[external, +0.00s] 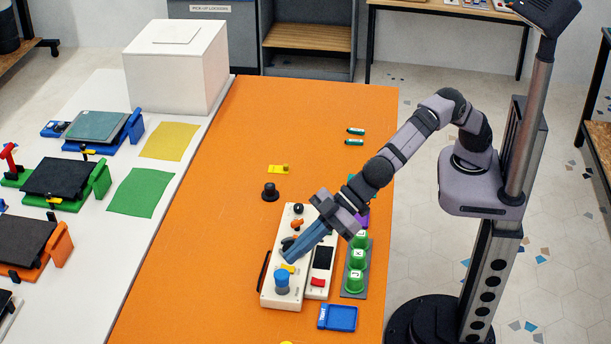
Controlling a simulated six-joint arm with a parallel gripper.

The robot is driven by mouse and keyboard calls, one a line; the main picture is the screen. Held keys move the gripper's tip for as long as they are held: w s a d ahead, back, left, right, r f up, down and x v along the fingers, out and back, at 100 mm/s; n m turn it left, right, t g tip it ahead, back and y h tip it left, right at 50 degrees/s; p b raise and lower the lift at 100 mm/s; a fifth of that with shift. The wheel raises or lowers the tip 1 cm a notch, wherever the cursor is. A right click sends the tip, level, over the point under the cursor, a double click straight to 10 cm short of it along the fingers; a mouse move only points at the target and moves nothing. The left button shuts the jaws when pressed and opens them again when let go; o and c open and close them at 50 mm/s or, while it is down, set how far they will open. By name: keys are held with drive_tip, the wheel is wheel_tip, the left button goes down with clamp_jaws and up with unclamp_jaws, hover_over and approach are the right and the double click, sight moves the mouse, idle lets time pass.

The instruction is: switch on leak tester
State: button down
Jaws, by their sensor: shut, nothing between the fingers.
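No readable label shows which device is the leak tester. A white device (318,286) with a dark screen (323,257) and a red switch (318,282) stands on the orange table. Close to its left is a long white panel (270,290) with a blue knob (282,281), a small yellow part (288,268), an orange part (297,224) and black knobs. My gripper (289,257) is shut and empty, its blue fingers pointing down-left over the panel, just above the yellow part. Whether the tips touch the panel I cannot tell. The fingers hide the panel's middle.
Green buttons (356,258) on a grey strip stand right of the device. A black knob (270,192) and a yellow piece (279,169) lie behind the panel. The orange table (190,260) is clear at left.

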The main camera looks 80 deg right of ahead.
drive_tip(key=s+d+f+m+g+h, duration=0.2)
drive_tip(key=s+d+f+m+h, duration=0.1)
drive_tip(key=d, duration=0.3)
drive_tip(key=s+d+f+m+g+h, duration=0.2)
drive_tip(key=s+d+f+m+h, duration=0.1)
drive_tip(key=d, duration=0.4)
drive_tip(key=shift+s+f+m+g+h, duration=0.15)
drive_tip(key=shift+s+m+g+h, duration=0.3)
drive_tip(key=shift+m, duration=0.65)
drive_tip(key=shift+s+f, duration=0.1)
drive_tip(key=p+x, duration=0.3)
drive_tip(key=x, duration=1)
drive_tip(key=shift+s+f, duration=0.1)
drive_tip(key=shift+f, duration=0.3)
drive_tip(key=shift+f, duration=0.15)
